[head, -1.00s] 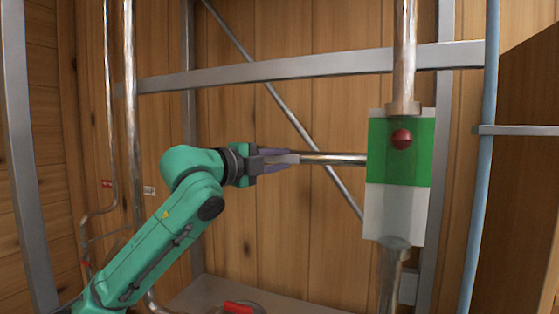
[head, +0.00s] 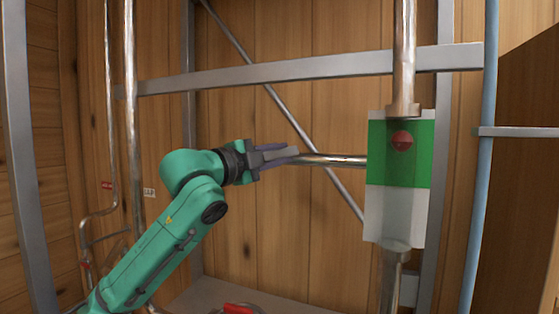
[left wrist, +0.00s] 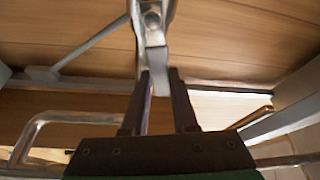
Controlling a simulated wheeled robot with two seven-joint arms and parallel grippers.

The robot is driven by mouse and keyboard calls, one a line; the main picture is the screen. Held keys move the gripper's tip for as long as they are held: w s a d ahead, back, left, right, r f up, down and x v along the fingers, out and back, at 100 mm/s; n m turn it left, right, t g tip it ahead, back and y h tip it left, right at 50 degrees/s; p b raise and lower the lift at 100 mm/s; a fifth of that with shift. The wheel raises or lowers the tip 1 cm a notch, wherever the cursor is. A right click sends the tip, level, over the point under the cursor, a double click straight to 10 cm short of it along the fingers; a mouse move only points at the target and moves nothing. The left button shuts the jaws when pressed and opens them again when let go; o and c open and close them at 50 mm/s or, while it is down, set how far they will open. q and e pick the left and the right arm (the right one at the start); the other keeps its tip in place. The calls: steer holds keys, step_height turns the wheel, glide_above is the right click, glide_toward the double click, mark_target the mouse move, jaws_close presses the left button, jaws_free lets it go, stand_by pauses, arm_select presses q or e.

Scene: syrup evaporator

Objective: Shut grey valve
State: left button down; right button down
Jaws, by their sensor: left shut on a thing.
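A grey lever handle (head: 284,154) sits at the left end of a shiny horizontal pipe (head: 335,160). My left gripper (head: 285,154) is shut on this handle, with its dark fingers on both sides of it. In the left wrist view the grey handle (left wrist: 161,72) runs between the fingers of my left gripper (left wrist: 164,80) up to a metal valve body with a round bolt (left wrist: 152,20). In the head view the fingers hide part of the valve. My right gripper is not in view.
A grey crossbar (head: 290,69) runs behind. A red handle (head: 240,309) shows at the bottom. Thin pipes stand at left.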

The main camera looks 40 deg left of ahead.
arm_select(q)
steer(key=s+a+r+n+t+y, duration=0.1)
steer(key=a+r+n+y, duration=0.1)
steer(key=n, duration=0.8)
steer(key=s+a+r+n+t+y, duration=0.1)
steer(key=a+r+n+y, duration=0.2)
steer(key=n+y, duration=0.3)
steer(key=shift+a+n+p, duration=0.3)
steer(key=shift+a+n, duration=0.35)
steer(key=shift+n, duration=1.35)
steer(key=shift+y, duration=0.3)
steer(key=c, duration=0.7)
jaws_free()
steer(key=shift+s+r, duration=0.1)
steer(key=shift+s, duration=0.05)
